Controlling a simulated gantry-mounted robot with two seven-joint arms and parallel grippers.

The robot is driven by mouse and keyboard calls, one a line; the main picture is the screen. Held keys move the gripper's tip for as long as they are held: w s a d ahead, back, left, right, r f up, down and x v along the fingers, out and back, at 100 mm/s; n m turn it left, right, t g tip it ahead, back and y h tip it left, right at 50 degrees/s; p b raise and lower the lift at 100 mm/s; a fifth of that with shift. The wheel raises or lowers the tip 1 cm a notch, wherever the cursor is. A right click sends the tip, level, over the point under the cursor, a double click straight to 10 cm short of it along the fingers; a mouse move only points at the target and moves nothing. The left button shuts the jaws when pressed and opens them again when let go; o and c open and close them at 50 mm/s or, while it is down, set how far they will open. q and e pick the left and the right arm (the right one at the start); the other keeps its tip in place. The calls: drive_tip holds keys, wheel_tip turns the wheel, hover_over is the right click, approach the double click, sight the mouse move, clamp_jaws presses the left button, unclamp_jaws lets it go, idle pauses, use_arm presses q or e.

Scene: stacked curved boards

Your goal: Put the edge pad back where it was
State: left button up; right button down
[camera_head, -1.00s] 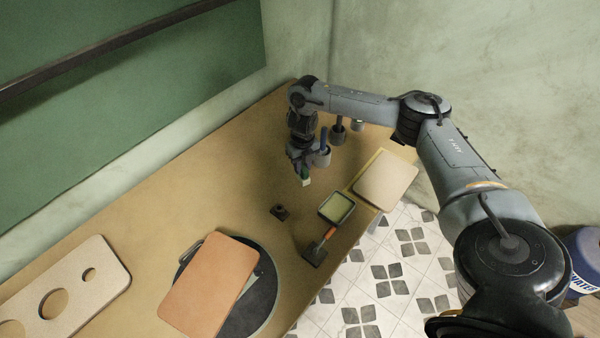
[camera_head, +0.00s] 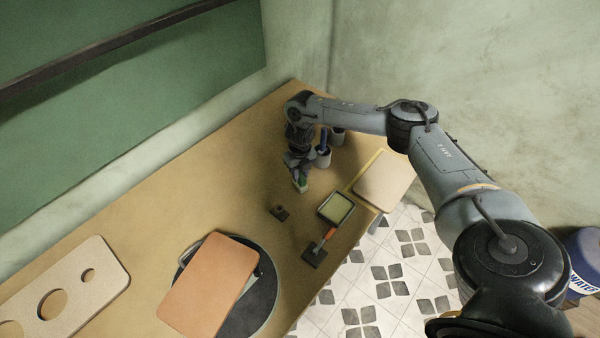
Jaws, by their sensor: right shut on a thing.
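My right gripper (camera_head: 299,174) points down over the far half of the tan table. It is shut on a small green and pale piece, which looks like the edge pad (camera_head: 301,186). The fingers hide part of the pad, and I cannot tell whether it touches the table. A small dark holder or block (camera_head: 280,212) sits on the table, below and left of the pad and apart from it. My left gripper is out of view.
A tray with pale green contents (camera_head: 336,207), an orange-handled tool (camera_head: 321,246) and a tan board (camera_head: 385,180) lie to the right. Dark cups (camera_head: 322,156) stand close to my right gripper. An orange board (camera_head: 209,285) lies on a dark disc (camera_head: 262,300). The table's left-back area is clear.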

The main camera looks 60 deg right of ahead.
sight(300, 174)
drive_tip(key=c, duration=0.9)
unclamp_jaws()
wheel_tip(300, 174, up, 6)
drive_tip(key=shift+f+p, duration=0.25)
drive_tip(key=shift+p, duration=0.1)
wheel_tip(300, 174, up, 7)
drive_tip(key=p, duration=0.3)
drive_tip(key=shift+f+p, duration=0.15)
drive_tip(key=shift+p, duration=0.25)
